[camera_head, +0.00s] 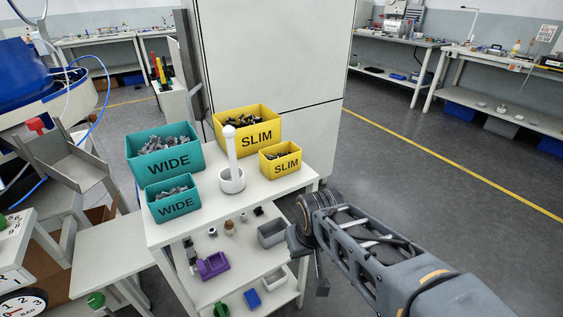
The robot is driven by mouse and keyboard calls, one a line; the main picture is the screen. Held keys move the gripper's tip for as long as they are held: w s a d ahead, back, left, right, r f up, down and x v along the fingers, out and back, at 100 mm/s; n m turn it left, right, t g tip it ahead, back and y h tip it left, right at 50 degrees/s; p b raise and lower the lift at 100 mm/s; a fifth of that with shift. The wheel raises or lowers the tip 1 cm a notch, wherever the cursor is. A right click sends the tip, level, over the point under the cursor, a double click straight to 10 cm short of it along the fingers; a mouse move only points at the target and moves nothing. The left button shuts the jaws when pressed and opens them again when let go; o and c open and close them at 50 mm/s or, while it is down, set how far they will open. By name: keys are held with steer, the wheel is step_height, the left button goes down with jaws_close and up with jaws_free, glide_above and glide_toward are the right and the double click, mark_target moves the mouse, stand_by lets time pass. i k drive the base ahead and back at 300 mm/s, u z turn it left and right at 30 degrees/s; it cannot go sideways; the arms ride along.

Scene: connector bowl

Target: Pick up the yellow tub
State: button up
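Two yellow tubs marked SLIM stand on the white cart's top. The larger yellow tub (257,137) is at the back and holds dark small parts. The smaller yellow tub (286,165) is in front of it near the right edge, also with dark parts. My gripper (309,262) hangs at the end of my arm, right of the cart and in front of the tubs, apart from both. It is seen partly from behind, and its fingers are not clear enough to show whether it is open or shut. I see nothing held in it.
Two teal tubs marked WIDE, one larger (168,163) and one smaller (177,205), stand left. A white pestle-like post in a cup (231,183) stands between the tub groups. The cart's lower shelves hold bins, including a purple one (213,266). A tall pale cabinet (270,60) stands behind.

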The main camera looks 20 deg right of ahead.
mark_target(277, 161)
steer(key=u, duration=3)
steer(key=k, duration=1.25)
steer(key=z, duration=1.55)
steer(key=i, duration=0.5)
steer(key=u, duration=0.05)
